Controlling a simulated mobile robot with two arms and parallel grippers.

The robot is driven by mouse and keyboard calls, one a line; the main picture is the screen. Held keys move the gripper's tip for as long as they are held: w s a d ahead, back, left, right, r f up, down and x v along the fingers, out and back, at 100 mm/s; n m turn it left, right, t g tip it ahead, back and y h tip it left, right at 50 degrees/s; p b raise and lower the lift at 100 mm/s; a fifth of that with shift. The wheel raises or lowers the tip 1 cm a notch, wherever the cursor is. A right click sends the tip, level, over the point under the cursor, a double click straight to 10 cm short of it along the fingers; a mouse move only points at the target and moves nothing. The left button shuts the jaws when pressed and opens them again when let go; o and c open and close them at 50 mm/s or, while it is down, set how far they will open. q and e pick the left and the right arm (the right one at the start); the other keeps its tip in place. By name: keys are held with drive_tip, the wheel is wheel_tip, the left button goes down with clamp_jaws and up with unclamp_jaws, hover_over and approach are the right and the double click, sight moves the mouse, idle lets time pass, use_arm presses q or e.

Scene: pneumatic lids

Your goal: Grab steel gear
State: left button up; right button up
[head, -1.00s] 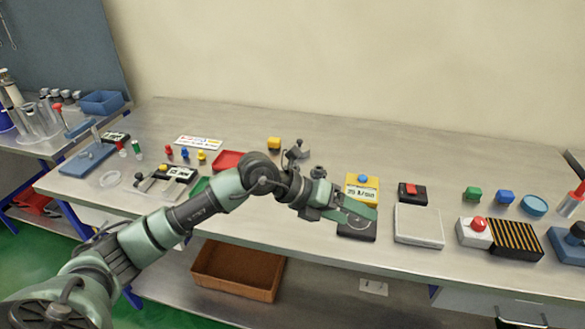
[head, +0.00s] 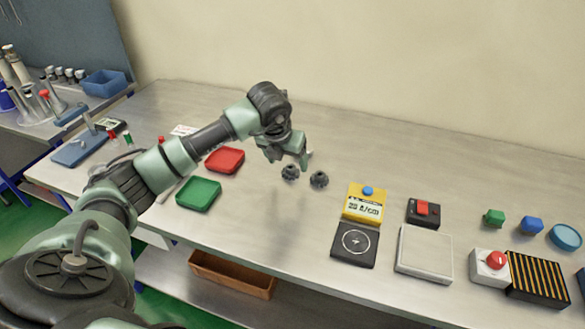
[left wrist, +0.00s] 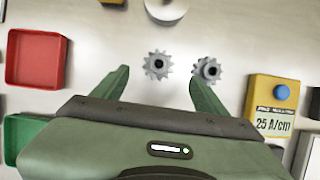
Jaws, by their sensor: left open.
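Two dark grey toothed gears lie side by side on the bench, a left gear (head: 290,172) and a right gear (head: 319,180). I cannot tell by look which is steel. My left gripper (head: 290,159) is above and just behind the left gear, open and empty. In the left wrist view the left gear (left wrist: 158,65) lies ahead, between the lines of the two spread fingers (left wrist: 160,82). The right gear (left wrist: 207,70) is just beyond the right fingertip, showing its hub. My right gripper is not in view.
A red tray (head: 225,160) and a green tray (head: 199,194) are left of the gears. A yellow meter (head: 364,203) reading 25 A/cm and a black pad (head: 355,244) stand to the right. A white round object (left wrist: 167,8) is beyond the gears.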

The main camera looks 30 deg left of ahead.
sight(290, 168)
use_arm(q)
drive_tip(key=p+x, duration=0.1)
drive_tip(key=x, duration=0.3)
drive_tip(key=shift+a+r+p, duration=0.1)
drive_tip(key=shift+a+p, duration=0.1)
drive_tip(key=shift+p, duration=0.15)
drive_tip(key=shift+x, duration=0.8)
drive_tip(key=shift+r, duration=0.1)
drive_tip(key=c, duration=1.2)
clamp_jaws()
drive_tip(key=shift+w, duration=0.1)
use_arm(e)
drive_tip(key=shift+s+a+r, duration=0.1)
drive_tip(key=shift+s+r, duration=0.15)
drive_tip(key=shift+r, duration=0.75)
